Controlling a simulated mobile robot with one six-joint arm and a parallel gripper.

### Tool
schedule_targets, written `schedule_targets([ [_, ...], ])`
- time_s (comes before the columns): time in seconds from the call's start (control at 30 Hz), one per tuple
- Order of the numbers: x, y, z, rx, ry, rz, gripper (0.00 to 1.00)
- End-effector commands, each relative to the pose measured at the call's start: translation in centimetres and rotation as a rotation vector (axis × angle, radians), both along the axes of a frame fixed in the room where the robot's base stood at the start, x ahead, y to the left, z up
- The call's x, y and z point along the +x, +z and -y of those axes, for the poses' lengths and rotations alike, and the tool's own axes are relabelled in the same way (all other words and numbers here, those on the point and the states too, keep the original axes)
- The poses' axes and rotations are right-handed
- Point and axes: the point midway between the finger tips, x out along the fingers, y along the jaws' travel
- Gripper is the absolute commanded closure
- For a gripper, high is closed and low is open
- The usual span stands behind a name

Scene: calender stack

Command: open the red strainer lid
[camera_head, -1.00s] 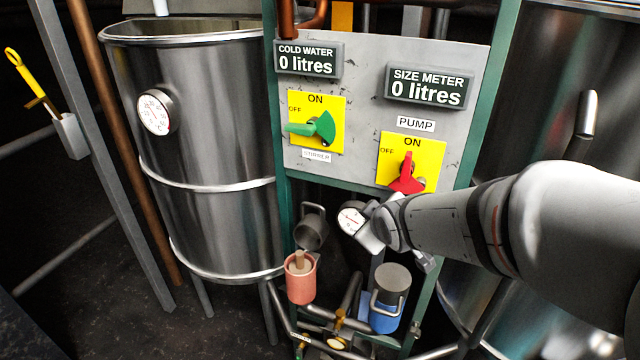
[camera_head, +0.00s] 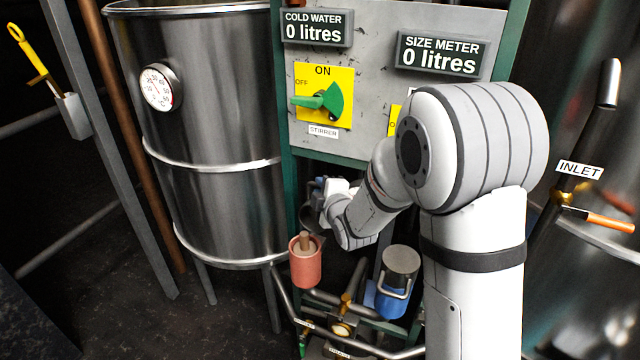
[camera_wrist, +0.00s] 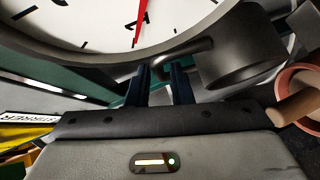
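The red strainer (camera_head: 305,267) stands below the control panel, its top open and a brown cylindrical piece standing in it. Its dark grey lid (camera_head: 309,219) is off the cup, tilted up behind it and partly hidden by my gripper (camera_head: 316,190). In the wrist view the lid (camera_wrist: 243,50) is at the upper right, its bent handle (camera_wrist: 183,48) reaching toward my fingertips. My gripper (camera_wrist: 160,75) has its two dark fingers apart, with the handle close at their tips. I cannot tell whether they touch it. The red cup (camera_wrist: 306,84) is at the right edge.
A blue strainer (camera_head: 390,301) with its grey lid on stands right of the red one. Pipes and brass valves (camera_head: 341,328) run below. A round gauge (camera_wrist: 110,25) is close above my fingers. A steel tank (camera_head: 215,120) stands left.

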Motion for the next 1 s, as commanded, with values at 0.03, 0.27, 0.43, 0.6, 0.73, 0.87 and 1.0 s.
schedule_targets([
  [0.03, 0.6, -0.1, -0.3, 0.0, 0.0, -0.001, 0.8],
  [0.27, 2.1, -0.5, -0.8, 0.0, 0.0, -0.001, 0.8],
  [0.43, 2.2, -0.6, -0.9, 0.0, -0.001, -0.001, 0.8],
  [0.6, 2.2, -0.6, -0.8, 0.0, -0.001, -0.001, 0.85],
  [0.73, 2.2, -0.6, -0.8, 0.0, -0.002, -0.002, 0.96],
  [0.87, 2.2, -0.6, -0.8, 0.0, -0.002, -0.002, 1.0],
  [1.0, 2.2, -0.6, -0.8, 0.001, -0.002, -0.003, 1.0],
])
